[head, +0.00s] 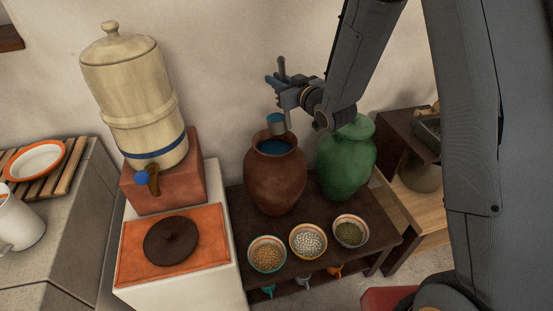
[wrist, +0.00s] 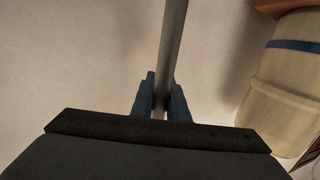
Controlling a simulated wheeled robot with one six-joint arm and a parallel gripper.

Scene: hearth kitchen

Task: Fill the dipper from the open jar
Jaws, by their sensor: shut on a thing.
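The open jar (head: 275,181) is reddish brown and stands on a low dark table, with blue liquid showing inside its mouth. The dipper (head: 277,127) is a small grey metal cup with blue at its top, held just above the jar's mouth. Its upright handle (wrist: 172,45) rises between the jaws in the wrist view. My gripper (head: 282,84) is shut on the handle above the jar; its blue fingers (wrist: 161,100) flank the handle in the wrist view. I cannot tell whether the cup's bottom is inside the jar's rim.
A green jar (head: 346,158) stands close on the right. Bowls of grains (head: 308,242) line the table front. A cream water dispenser (head: 135,100) stands left on a red block, beside a dark lid (head: 171,242) on an orange tile. The wall is close behind.

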